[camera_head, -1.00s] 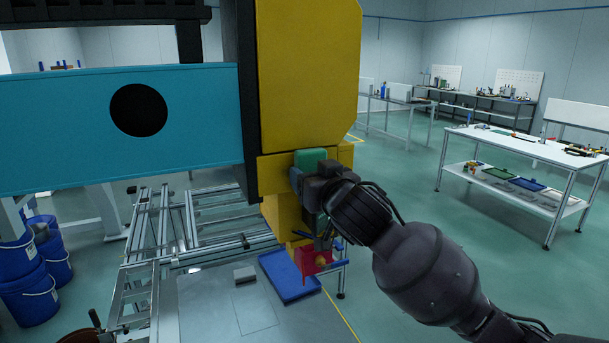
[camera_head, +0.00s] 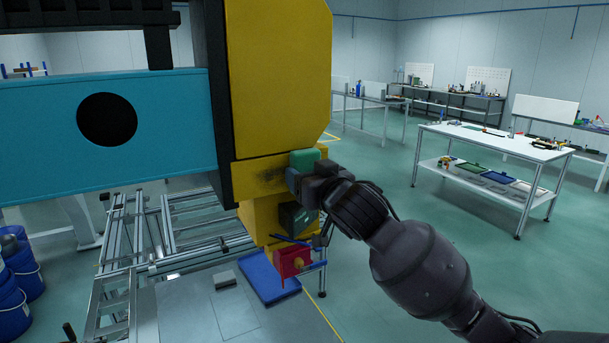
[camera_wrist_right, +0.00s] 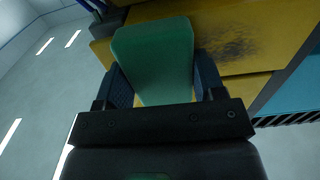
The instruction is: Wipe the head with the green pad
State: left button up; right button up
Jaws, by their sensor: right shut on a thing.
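The head is the big yellow block (camera_head: 280,80) on the end of the blue beam. A dark smudge marks its lower yellow band (camera_wrist_right: 235,48), and part of it shows left of the pad in the head view. The green pad (camera_wrist_right: 155,55) is held in my right gripper (camera_head: 299,172), which is shut on it. In the head view the pad (camera_head: 304,158) is at the right part of the lower band, beside the smudge. I cannot tell whether it touches the surface. My left gripper is not in view.
Below the head are a red block (camera_head: 291,262) with blue bars and a blue tray (camera_head: 262,280) on a grey plate. The blue beam (camera_head: 40,140) with a round dark hole runs left. A white table (camera_head: 490,139) stands back right, with open floor before it.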

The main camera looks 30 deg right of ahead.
aim_at(251, 180)
jog(key=shift+s+a, duration=0.15)
jog(key=shift+a, duration=5.25)
jog(key=s, duration=0.6)
jog(key=shift+s+d, duration=0.15)
jog(key=s, duration=0.2)
jog(key=shift+s, duration=0.4)
